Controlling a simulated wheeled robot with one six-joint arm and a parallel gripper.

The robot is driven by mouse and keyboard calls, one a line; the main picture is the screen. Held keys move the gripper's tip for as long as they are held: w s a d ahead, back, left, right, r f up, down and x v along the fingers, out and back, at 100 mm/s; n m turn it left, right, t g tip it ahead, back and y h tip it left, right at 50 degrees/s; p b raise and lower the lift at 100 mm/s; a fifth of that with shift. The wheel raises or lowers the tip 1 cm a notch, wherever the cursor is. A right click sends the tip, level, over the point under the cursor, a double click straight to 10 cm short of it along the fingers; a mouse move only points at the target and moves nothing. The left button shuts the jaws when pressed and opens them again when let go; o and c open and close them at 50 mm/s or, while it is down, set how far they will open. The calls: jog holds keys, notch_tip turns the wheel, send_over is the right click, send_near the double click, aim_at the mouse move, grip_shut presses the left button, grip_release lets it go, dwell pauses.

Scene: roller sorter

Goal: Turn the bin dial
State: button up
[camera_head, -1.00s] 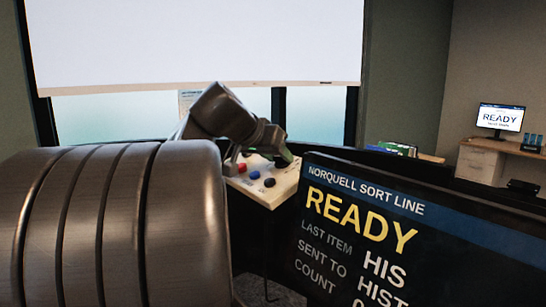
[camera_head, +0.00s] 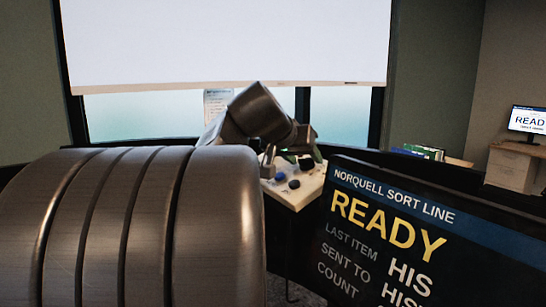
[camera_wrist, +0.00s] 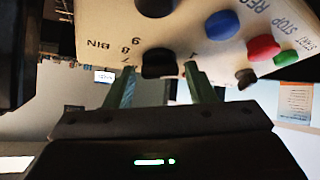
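The bin dial (camera_wrist: 159,63) is a black knob on the pale control panel (camera_wrist: 110,15), beside the word BIN and printed numbers. In the wrist view my gripper (camera_wrist: 160,72) is open, with one greenish finger on each side of the dial. A gap shows between the dial and each finger, so it is not gripped. In the head view my gripper (camera_head: 294,158) is over the far part of the panel, partly hiding its controls.
Blue (camera_wrist: 222,25), red (camera_wrist: 263,47) and green (camera_wrist: 285,58) buttons sit on the panel near the dial. A dark screen reading READY (camera_head: 400,235) stands close on the right in the head view. A window is behind the panel.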

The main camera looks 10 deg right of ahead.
jog(key=shift+o, duration=0.5)
jog(key=v, duration=1.3)
jog(key=shift+s+a+r, duration=0.15)
jog(key=shift+a+r, duration=0.1)
jog(key=shift+a, duration=0.05)
jog(key=shift+d+f, duration=0.1)
jog(key=x, duration=1.3)
jog(key=shift+w+d+f, duration=0.2)
jog(key=shift+s+a+r, duration=0.1)
